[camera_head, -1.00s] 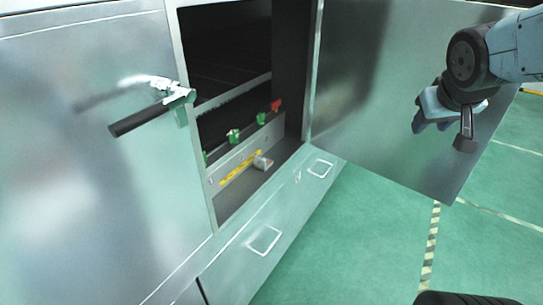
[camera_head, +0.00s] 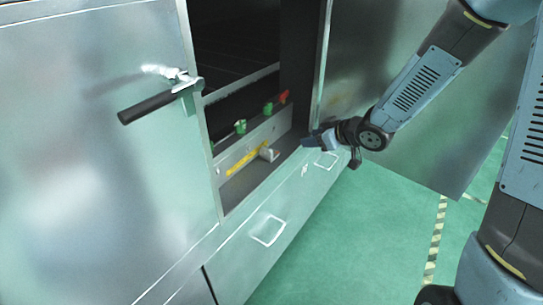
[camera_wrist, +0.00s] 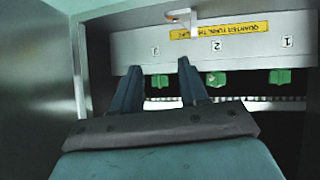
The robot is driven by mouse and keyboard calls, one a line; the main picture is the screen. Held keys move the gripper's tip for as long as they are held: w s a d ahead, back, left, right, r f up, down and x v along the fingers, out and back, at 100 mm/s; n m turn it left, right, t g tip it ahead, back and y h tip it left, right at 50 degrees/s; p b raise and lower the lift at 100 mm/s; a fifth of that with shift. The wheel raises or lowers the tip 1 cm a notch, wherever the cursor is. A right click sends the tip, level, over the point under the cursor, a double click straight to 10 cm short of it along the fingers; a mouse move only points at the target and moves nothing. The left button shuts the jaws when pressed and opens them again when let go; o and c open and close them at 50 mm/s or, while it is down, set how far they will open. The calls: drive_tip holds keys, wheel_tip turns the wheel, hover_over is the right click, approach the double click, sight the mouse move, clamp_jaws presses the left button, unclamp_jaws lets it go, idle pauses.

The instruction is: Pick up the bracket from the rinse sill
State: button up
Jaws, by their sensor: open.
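The bracket (camera_head: 268,153) is a small pale grey piece on the dark rinse sill (camera_head: 240,188) inside the cabinet opening, close to the yellow label strip. In the wrist view, a pale angled piece (camera_wrist: 183,16) that looks like the bracket shows at the top edge, partly cut off, overlapping the label strip. My gripper (camera_head: 307,141) is at the right side of the opening, to the right of the bracket and apart from it. In the wrist view my gripper (camera_wrist: 161,72) has its two fingers apart with nothing between them.
A panel with a yellow label (camera_wrist: 218,31), numbers and green valve handles (camera_wrist: 215,78) stands behind the sill. A red handle (camera_head: 283,96) is at its far end. The open door (camera_head: 350,80) is right of the opening; a black-handled latch (camera_head: 155,100) is on the left.

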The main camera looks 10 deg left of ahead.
drive_tip(key=n+g+y, duration=0.1)
drive_tip(key=g+y, duration=0.1)
approach(272, 151)
drive_tip(key=x, duration=0.7)
drive_tip(key=shift+a+r, duration=0.15)
drive_tip(key=shift+x, duration=2.75)
drive_tip(key=shift+c, duration=0.4)
clamp_jaws()
